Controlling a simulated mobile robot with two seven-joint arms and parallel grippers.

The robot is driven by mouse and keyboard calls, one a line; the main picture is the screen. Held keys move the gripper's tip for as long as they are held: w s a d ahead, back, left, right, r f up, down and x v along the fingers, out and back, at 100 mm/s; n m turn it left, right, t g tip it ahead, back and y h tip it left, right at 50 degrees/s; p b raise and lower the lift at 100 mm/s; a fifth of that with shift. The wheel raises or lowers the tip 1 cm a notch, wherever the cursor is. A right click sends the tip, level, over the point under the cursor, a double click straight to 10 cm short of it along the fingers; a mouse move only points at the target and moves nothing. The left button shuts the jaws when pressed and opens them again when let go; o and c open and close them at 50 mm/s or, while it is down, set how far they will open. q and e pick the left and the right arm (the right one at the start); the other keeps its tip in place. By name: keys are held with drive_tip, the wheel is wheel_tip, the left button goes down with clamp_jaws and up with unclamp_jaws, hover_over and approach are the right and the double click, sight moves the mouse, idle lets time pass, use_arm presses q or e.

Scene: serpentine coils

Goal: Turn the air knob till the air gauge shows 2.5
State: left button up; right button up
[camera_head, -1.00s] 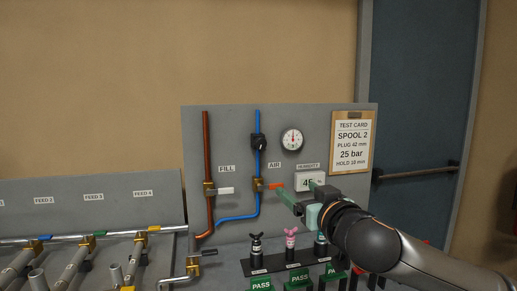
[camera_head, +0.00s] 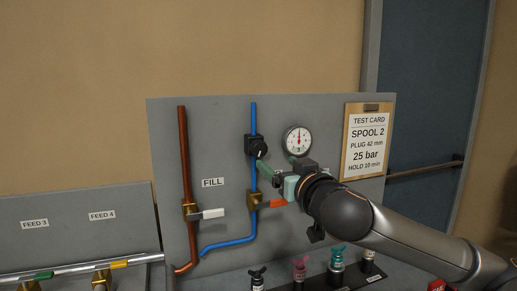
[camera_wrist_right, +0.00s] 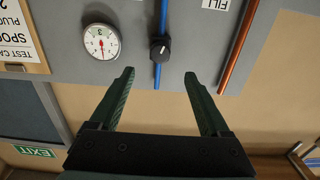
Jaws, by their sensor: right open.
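The black air knob (camera_head: 257,146) sits on the blue pipe on the grey panel; it also shows in the right wrist view (camera_wrist_right: 159,49). The round white air gauge (camera_head: 297,141) is to its right, its red needle roughly upward; I cannot read its exact value. In the right wrist view the gauge (camera_wrist_right: 99,42) appears upside down, left of the knob. My right gripper (camera_head: 272,163) is open and empty, just below and right of the knob. In the wrist view its fingertips (camera_wrist_right: 159,73) are spread, with the knob beyond them and between their lines. My left gripper is not in view.
An orange-handled valve (camera_head: 269,202) is on the blue pipe below my right gripper. A white-handled valve (camera_head: 204,212) is on the brown pipe (camera_head: 185,155). The test card (camera_head: 368,140) hangs at right. The wall above the panel is clear.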

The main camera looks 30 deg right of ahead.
sight(261, 150)
drive_tip(key=p+x, duration=0.3)
drive_tip(key=x, duration=0.6)
drive_tip(key=shift+w+r, duration=0.1)
drive_tip(key=shift+w, duration=0.3)
drive_tip(key=shift+w+d, duration=0.2)
drive_tip(key=shift+w, duration=0.5)
clamp_jaws()
